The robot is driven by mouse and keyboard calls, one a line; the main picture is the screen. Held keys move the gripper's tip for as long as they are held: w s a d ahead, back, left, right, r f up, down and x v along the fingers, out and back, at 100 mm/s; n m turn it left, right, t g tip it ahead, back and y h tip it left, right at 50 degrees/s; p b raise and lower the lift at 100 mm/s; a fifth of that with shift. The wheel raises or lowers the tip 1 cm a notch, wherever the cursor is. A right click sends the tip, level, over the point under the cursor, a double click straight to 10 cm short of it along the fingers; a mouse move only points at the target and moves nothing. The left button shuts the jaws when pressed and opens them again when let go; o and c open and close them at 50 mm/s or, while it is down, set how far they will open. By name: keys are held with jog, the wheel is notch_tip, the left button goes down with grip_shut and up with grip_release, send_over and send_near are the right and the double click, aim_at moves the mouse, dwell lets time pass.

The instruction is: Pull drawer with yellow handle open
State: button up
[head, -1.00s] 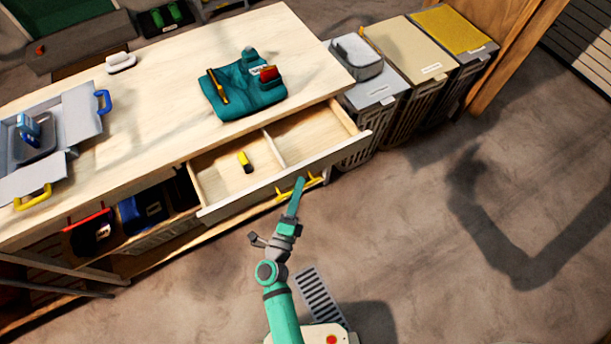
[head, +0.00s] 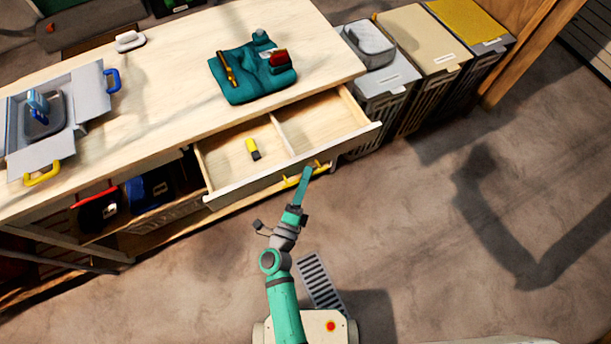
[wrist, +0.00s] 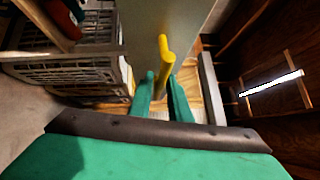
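The drawer (head: 275,182) under the wooden workbench stands well open, with its front panel pulled out toward my base. Its yellow handle (head: 291,182) is on the front panel, and it also shows in the wrist view (wrist: 165,52). My gripper (head: 307,170) is at the handle. In the wrist view my green fingers (wrist: 161,76) lie on either side of the yellow bar and appear closed on it. The exact contact is partly hidden by the fingers. A small yellow and black item (head: 253,149) lies in the drawer's left compartment.
The workbench top (head: 170,110) holds a teal cloth bundle (head: 245,88) and an open grey case (head: 85,110). Lidded bins (head: 425,45) stand right of the bench. Floor at right is clear.

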jog(key=v, duration=1)
jog(key=shift+s, duration=0.25)
jog(key=shift+a+f, duration=0.1)
jog(key=s+d+r+n+g+y, duration=0.1)
jog(key=s+r+n+y, duration=0.2)
jog(key=s+r+n, duration=0.2)
jog(key=s+d+r+n+g+y, duration=0.1)
jog(key=s+r+n+y, duration=0.3)
jog(key=s+n, duration=0.8)
jog(key=r+n+g, duration=0.1)
jog(key=n, duration=0.5)
jog(key=shift+d+r+n, duration=0.4)
